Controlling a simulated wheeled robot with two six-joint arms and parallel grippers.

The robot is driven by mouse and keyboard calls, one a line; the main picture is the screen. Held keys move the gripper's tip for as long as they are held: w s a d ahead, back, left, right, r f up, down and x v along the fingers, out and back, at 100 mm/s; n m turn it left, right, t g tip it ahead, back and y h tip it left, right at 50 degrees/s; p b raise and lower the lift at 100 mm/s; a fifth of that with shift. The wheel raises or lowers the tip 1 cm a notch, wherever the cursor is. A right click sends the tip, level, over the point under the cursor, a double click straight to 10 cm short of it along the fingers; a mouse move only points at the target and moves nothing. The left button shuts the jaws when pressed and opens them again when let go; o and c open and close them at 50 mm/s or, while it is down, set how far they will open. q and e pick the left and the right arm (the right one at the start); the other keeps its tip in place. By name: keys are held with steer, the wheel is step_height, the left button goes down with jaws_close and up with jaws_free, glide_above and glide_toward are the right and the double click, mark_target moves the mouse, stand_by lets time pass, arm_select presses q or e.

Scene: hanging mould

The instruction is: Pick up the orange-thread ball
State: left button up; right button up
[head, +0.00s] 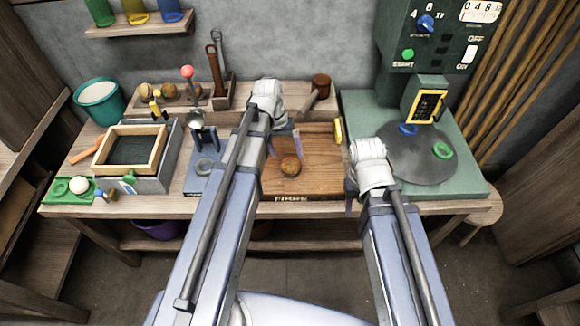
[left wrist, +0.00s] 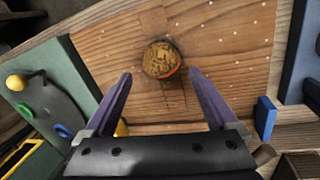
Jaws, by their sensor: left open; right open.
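A brownish-gold ball (head: 290,166) with an orange-red line along its lower edge rests on the wooden board (head: 318,180). The same ball shows in the left wrist view (left wrist: 161,59), just beyond my fingertips. My left gripper (head: 284,145) is open and above the board beside the ball. In the left wrist view its two purple fingers (left wrist: 159,74) stand apart, with the ball roughly centred ahead of the gap and nothing between them. My right gripper (head: 350,203) is open at the board's right side, mostly hidden by its own wrist.
Other brownish balls (head: 169,92) sit in a rack at the back left. A mallet (head: 317,90) lies behind the board. A green machine (head: 428,45) with a round dark plate (head: 425,165) stands right. A framed screen (head: 130,148) and a blue stand (head: 203,180) are left.

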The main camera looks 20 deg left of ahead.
mark_target(289, 161)
arm_select(q)
steer(key=shift+w+d+f+b, duration=0.1)
steer(key=shift+d+f+b, duration=0.1)
steer(key=shift+f+b, duration=0.9)
steer(key=shift+d+f+b, duration=0.15)
steer(key=shift+f+b, duration=0.85)
steer(key=shift+f, duration=0.25)
steer(key=shift+w+d+f+b, duration=0.1)
steer(key=shift+d+f+b, duration=0.1)
steer(key=shift+f+b, duration=0.9)
steer(key=c, duration=1.2)
